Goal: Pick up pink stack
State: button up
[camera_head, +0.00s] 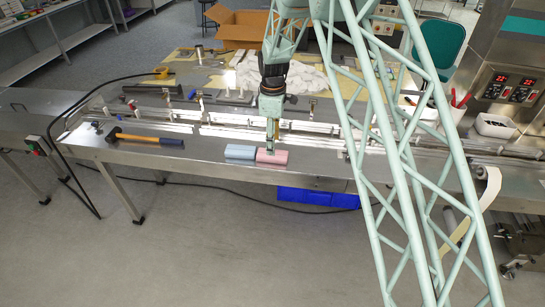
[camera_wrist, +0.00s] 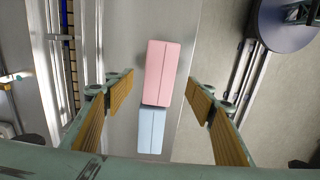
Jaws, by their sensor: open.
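The pink stack (camera_head: 272,158) lies flat near the front edge of the steel table, just right of a light blue stack (camera_head: 240,152). My gripper (camera_head: 271,150) points down over the pink stack, and a fingertip hides a little of its top. In the wrist view the pink stack (camera_wrist: 166,72) sits between and beyond the fingers, with the blue stack (camera_wrist: 151,131) nearer below it. My gripper (camera_wrist: 158,98) is open there, with tan pads on both sides and nothing held. The two stacks lie end to end, close together.
A hammer (camera_head: 145,138) lies on the table at the left. Metal rails (camera_head: 230,130) run along the table behind the stacks. A blue crate (camera_head: 318,198) stands on the floor under the table. Bare table lies left of the blue stack.

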aim_at(281, 157)
jog(key=shift+f, duration=0.1)
dwell(0.3)
jog(key=shift+f, duration=2.6)
jog(key=shift+c, duration=0.7)
jog(key=c, duration=0.7)
jog(key=shift+o, duration=0.2)
